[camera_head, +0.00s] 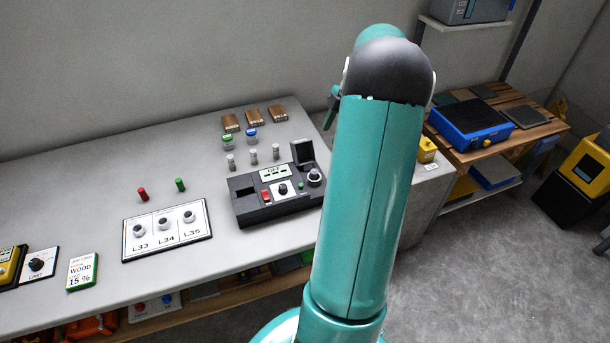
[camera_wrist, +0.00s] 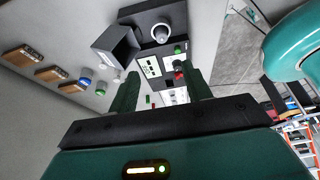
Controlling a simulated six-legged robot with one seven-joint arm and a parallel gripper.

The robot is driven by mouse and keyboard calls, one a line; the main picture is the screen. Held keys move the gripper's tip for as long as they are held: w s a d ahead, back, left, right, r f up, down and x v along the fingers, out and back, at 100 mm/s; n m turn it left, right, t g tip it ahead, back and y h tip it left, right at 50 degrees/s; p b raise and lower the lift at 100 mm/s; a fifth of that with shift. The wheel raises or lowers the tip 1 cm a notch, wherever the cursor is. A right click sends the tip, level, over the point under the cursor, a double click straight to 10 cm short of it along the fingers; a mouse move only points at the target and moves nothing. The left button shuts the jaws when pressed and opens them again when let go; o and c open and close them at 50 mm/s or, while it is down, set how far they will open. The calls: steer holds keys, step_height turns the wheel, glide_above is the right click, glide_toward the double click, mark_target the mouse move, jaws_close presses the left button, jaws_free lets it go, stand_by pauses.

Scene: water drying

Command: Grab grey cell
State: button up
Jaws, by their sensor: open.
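Three small upright grey cylinders stand in a row on the grey table: a left one (camera_head: 231,162), a middle one (camera_head: 253,158) and a right one (camera_head: 276,152). They look like the grey cells, but I cannot tell which one is meant. They stand behind a dark device (camera_head: 275,195) with an open lid, which also shows in the wrist view (camera_wrist: 168,62). My gripper (camera_wrist: 160,82) is open, with its two green fingers apart and nothing seen between them. In the head view my arm hides most of the gripper.
Jars with green (camera_head: 228,138) and blue (camera_head: 251,132) caps and several wooden blocks (camera_head: 254,118) stand behind the cylinders. A red cell (camera_head: 142,194) and a green cell (camera_head: 180,185) stand near a labelled panel (camera_head: 167,229). A blue tray (camera_head: 470,124) is at right.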

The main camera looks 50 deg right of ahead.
glide_above(315, 170)
steer(key=d, duration=0.2)
step_height(315, 170, down, 8)
steer(key=x, duration=0.2)
steer(key=s+x, duration=0.1)
steer(key=x, duration=0.2)
steer(key=shift+s+f, duration=0.1)
steer(key=shift+f, duration=0.15)
steer(key=shift+c, duration=0.2)
jaws_close()
